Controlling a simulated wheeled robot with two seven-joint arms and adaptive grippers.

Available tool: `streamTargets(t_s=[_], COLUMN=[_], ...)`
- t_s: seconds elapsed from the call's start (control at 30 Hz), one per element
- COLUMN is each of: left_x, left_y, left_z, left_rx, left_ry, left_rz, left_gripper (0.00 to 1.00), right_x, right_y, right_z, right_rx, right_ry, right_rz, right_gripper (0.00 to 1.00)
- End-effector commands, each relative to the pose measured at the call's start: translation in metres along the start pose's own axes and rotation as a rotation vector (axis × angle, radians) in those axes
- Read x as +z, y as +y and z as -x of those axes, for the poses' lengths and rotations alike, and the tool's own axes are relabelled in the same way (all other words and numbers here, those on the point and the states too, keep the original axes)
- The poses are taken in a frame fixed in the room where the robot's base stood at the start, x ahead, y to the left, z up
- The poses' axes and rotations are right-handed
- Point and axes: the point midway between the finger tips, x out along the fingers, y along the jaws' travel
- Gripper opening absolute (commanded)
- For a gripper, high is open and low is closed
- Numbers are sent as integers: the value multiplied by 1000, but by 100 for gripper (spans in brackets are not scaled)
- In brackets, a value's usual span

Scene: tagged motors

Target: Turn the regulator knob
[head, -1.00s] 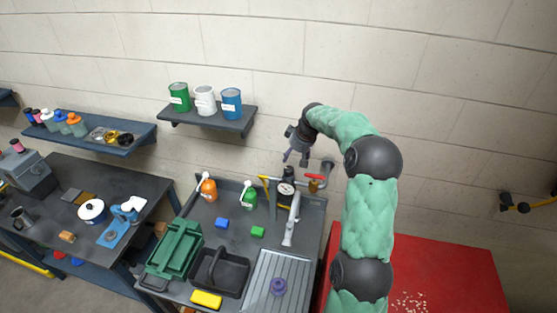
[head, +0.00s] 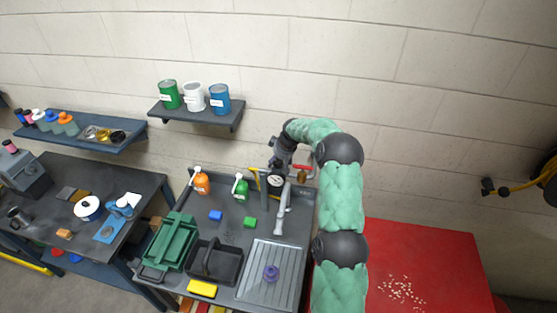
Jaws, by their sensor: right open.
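The regulator (head: 275,181), with a round dial on its front, stands at the back of the grey work table, near the wall. My right gripper (head: 276,163) is directly over the top of the regulator, fingers pointing down. It is open, and its fingers hide the black knob on top. I cannot tell whether the fingers touch the knob. A red-handled valve (head: 302,169) and pipe are just right of the regulator. My left gripper is not in view.
A shelf (head: 209,115) with three cans hangs above left. A red surface (head: 430,255) lies at right.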

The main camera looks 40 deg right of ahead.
Motion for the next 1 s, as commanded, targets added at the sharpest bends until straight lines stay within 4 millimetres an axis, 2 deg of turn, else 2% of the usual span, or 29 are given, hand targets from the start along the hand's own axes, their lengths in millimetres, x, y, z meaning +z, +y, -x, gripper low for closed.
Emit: streamTargets(t_s=[0.17, 0.37, 1.0], left_x=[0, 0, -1], left_y=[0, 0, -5], left_z=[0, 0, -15], left_rx=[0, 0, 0], left_ry=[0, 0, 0], left_rz=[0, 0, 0], left_gripper=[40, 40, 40], right_x=[0, 0, -2], right_y=[0, 0, -2], right_z=[0, 0, 0], right_rx=[0, 0, 54], right_ry=[0, 1, 6], right_rz=[0, 0, -129], right_gripper=[64, 10, 10])
